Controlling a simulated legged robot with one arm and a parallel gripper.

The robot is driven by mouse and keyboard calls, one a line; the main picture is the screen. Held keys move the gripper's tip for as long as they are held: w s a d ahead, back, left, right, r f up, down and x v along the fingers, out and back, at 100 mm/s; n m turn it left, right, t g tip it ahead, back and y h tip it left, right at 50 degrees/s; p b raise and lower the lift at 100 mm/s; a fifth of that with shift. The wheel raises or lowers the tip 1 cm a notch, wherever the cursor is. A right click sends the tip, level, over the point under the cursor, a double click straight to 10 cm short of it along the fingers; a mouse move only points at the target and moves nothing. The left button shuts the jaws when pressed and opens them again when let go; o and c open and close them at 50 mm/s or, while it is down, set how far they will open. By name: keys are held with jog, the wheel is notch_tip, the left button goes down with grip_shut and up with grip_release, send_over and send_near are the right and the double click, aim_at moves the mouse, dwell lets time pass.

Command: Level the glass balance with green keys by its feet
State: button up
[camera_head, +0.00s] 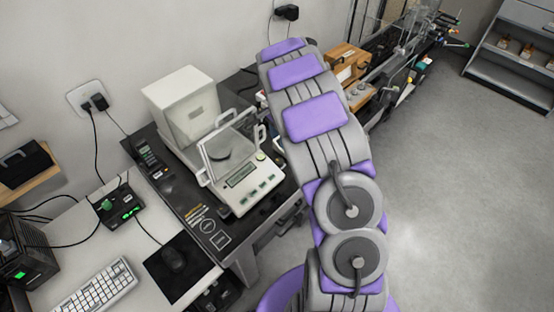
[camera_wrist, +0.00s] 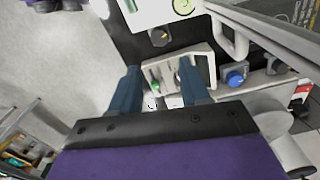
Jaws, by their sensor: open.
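The glass balance with green keys (camera_head: 240,192) stands on the dark weighing table in the head view. It has a white body, a glass draft shield (camera_head: 228,142), a small display and a yellow-green round spot at its right. In the wrist view, part of a white body (camera_wrist: 148,12) with a green round level at its edge shows at the top. A dark knob with an orange mark (camera_wrist: 158,37) sits just below it. My gripper (camera_wrist: 158,95) is open, its two blue-grey fingers apart and below that knob in the picture. My arm hides the gripper in the head view.
A small white device (camera_wrist: 172,70) with a green button lies beyond my fingertips. A blue knob (camera_wrist: 236,76) is to its right. A white box (camera_head: 182,105) stands behind the balance. A keyboard (camera_head: 92,290) is on the left desk. Open floor (camera_head: 460,190) is on the right.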

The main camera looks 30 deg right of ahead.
aim_at(279, 160)
notch_tip(279, 160, down, 12)
jog(key=shift+f+b, duration=0.2)
jog(key=shift+b, duration=0.65)
